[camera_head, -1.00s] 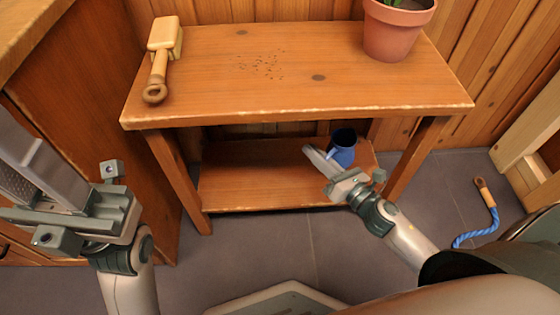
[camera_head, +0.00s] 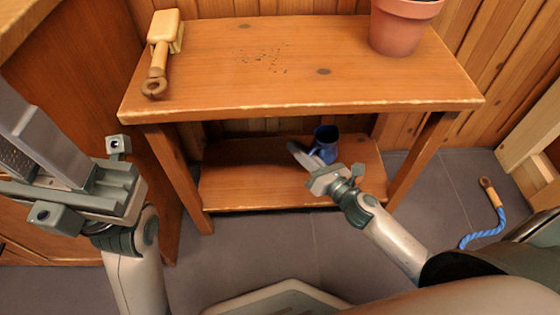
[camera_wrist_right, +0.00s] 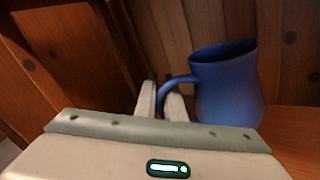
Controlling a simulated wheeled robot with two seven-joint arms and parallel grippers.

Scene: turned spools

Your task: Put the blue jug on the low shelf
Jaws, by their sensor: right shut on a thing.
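The blue jug (camera_head: 325,137) is above or on the low shelf (camera_head: 250,183), under the table top, with its open mouth up. It also shows in the right wrist view (camera_wrist_right: 228,85), roughly upright, with its handle to the left. My right gripper (camera_head: 303,152) reaches in under the top and is shut on the jug's handle; its fingertips (camera_wrist_right: 160,100) show at the handle in the wrist view. I cannot tell whether the jug's base touches the shelf. My left gripper (camera_head: 45,140) is at the left, away from the jug; its fingertips are cut off or unclear.
The table top (camera_head: 290,85) overhangs the shelf, with legs at both sides. On it are a wooden mallet-like tool (camera_head: 160,55) and a potted plant (camera_head: 402,28). A blue rope with a wooden handle (camera_head: 487,225) lies on the floor at right. The shelf's left part is bare.

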